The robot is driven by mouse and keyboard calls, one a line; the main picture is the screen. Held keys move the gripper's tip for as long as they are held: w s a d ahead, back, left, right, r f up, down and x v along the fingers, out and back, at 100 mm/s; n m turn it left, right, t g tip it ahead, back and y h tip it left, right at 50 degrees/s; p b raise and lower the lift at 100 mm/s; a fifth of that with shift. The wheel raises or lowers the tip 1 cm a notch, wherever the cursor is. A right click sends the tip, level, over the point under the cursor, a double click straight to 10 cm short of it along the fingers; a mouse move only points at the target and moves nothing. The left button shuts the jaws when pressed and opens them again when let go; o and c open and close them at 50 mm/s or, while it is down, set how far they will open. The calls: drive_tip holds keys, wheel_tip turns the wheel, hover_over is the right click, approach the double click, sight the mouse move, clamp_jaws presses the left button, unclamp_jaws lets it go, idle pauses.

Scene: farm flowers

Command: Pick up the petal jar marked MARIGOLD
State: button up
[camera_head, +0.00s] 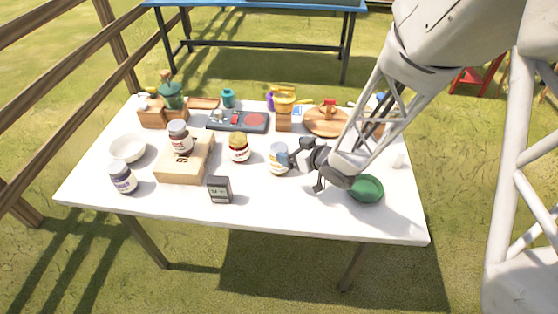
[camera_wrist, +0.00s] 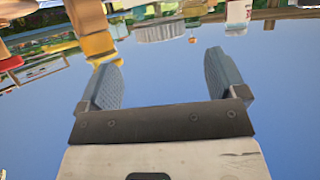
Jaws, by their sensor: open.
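Several lidded jars stand on the white table, and their label words are too small to read, so I cannot confirm which says MARIGOLD. An amber jar with a yellowish lid (camera_head: 239,148) stands mid-table. A white-and-blue jar (camera_head: 278,159) stands right of it. My gripper (camera_head: 302,168) is just right of the white-and-blue jar; contact is unclear. In the wrist view, my gripper (camera_wrist: 164,82) is open with nothing between its fingers.
A wooden block (camera_head: 184,171) and white bowl (camera_head: 127,149) are at the left. A small dark display (camera_head: 219,189) stands at the front, and a green bowl (camera_head: 366,188) at the right. A dark tray (camera_head: 237,121) and yellow scale-like item (camera_head: 284,100) are behind. The front right is clear.

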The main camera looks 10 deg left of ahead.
sight(279, 147)
drive_tip(key=shift+x, duration=0.75)
drive_tip(key=shift+f, duration=0.1)
drive_tip(key=shift+f+x, duration=0.25)
drive_tip(key=shift+x, duration=2.25)
drive_tip(key=c, duration=1.4)
drive_tip(key=shift+c, duration=0.2)
drive_tip(key=shift+r, duration=0.15)
